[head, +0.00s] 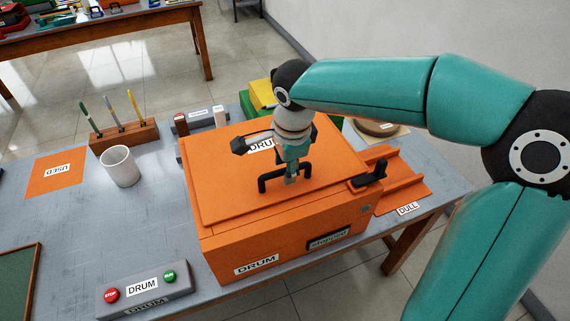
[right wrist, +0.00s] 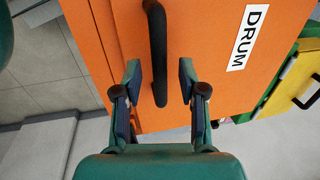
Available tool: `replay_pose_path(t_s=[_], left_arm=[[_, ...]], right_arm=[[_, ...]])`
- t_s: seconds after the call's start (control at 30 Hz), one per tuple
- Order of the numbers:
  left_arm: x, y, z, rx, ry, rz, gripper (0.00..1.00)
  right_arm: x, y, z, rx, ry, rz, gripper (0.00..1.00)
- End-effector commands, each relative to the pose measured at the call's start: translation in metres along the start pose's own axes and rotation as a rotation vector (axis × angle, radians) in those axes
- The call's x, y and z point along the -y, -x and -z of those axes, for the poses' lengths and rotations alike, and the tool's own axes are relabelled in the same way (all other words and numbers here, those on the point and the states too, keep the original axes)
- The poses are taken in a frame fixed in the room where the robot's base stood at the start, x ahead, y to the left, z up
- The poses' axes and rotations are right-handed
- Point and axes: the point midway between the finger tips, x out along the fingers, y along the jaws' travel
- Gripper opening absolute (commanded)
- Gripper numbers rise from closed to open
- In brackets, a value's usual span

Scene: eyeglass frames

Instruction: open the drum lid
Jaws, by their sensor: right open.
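The orange drum (head: 290,240) is a box on the grey table, with its flat orange lid (head: 225,190) lying shut on top. A black bar handle (head: 266,184) stands up from the lid; it also shows in the right wrist view (right wrist: 158,50). My right gripper (head: 291,178) points down at the handle from above. In the right wrist view my right gripper (right wrist: 159,72) is open, with one finger on each side of the handle bar and a visible gap to each. Part of the lid's DRUM label is hidden behind the gripper in the head view. My left gripper is not in view.
A black latch-like lever (head: 370,173) sits at the drum's right edge, beside an orange DULL tray (head: 400,186). A control box (head: 145,288) with red and green buttons stands front left. A white cup (head: 120,167) and a wooden tool holder (head: 124,137) stand left.

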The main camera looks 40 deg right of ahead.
Motion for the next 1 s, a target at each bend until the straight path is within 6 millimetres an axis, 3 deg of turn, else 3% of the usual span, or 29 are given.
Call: replay_pose_path(t_s=[0.1,0.33,0.77,1.0], left_arm=[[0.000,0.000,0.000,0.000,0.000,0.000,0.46],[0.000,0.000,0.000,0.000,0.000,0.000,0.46],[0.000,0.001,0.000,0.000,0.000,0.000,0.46],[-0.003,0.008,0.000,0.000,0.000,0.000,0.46]], right_arm=[[0.000,0.000,0.000,0.000,0.000,0.000,0.38],[0.000,0.000,0.000,0.000,0.000,0.000,0.00],[0.001,0.003,0.001,0.000,-0.003,0.002,0.00],[0.003,0.020,0.014,-0.005,-0.028,0.006,0.00]])
